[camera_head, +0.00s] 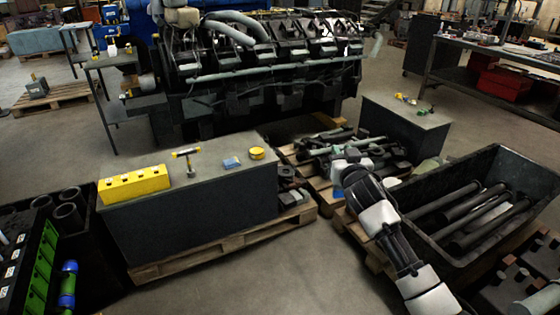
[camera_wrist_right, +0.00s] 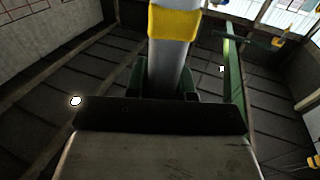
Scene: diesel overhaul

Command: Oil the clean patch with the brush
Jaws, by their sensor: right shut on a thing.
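My right gripper (camera_head: 350,172) reaches in from the lower right in the head view, above the pallet of loose parts. In the right wrist view, the right gripper (camera_wrist_right: 165,82) is shut on a pale grey shaft with a yellow band (camera_wrist_right: 174,25); I cannot tell whether it is the brush, as its end is out of frame. The grey bench (camera_head: 235,205) carries a T-shaped tool with a yellow and dark head (camera_head: 186,153), a blue pad (camera_head: 231,163) and a round yellow tin (camera_head: 257,153). I cannot make out a clean patch. My left gripper is not in view.
A yellow block with holes (camera_head: 134,185) stands on the bench's left end. A black bin of dark bars (camera_head: 535,165) is at the right. A second grey bench (camera_head: 405,125) holds small coloured items. The large engine (camera_head: 265,75) stands behind. Floor is clear at bottom centre.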

